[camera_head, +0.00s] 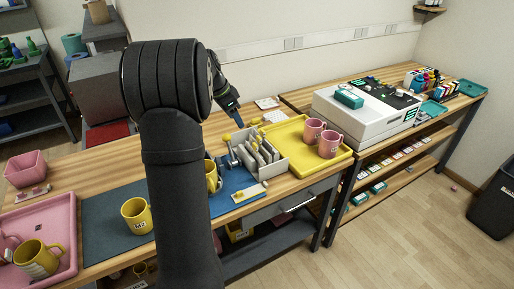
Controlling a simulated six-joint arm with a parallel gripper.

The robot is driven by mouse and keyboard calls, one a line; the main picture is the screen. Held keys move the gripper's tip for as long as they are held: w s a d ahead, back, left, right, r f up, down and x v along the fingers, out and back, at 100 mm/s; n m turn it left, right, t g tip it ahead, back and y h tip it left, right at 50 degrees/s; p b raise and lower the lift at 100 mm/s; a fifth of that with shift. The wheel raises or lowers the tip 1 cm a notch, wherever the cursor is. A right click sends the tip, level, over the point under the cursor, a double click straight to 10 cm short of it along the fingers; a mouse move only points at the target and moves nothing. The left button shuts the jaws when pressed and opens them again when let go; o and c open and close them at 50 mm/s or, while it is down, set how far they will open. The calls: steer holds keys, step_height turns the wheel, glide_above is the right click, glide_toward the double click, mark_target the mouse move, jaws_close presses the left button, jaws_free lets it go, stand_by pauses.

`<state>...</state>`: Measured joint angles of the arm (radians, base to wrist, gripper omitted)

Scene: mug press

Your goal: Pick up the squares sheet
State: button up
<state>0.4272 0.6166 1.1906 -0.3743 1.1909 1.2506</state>
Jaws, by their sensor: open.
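A light grey rack (269,171) stands on the table in the middle of the view, with several thin upright sheets (258,151) side by side in it. Their prints are too small to read, so I cannot tell which one is the squares sheet. A small white patterned item (267,103) lies flat at the back of the table; its pattern is unclear. My gripper (239,122) is open, behind and to the left of the rack, pointing down. It appears apart from the sheets. My own arm hides part of the table.
A yellow tray (286,129) with two pink mugs (328,144) stands right of the rack. Yellow mugs (137,215) stand on the left, near a pink tray (66,269). A white press machine (345,116) is at the right. The dark mat (100,225) has free room.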

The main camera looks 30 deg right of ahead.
mark_target(254, 145)
steer(key=x, duration=1.1)
steer(key=d+x, duration=0.1)
steer(key=x, duration=0.5)
steer(key=shift+r, duration=0.25)
steer(key=c, duration=0.9)
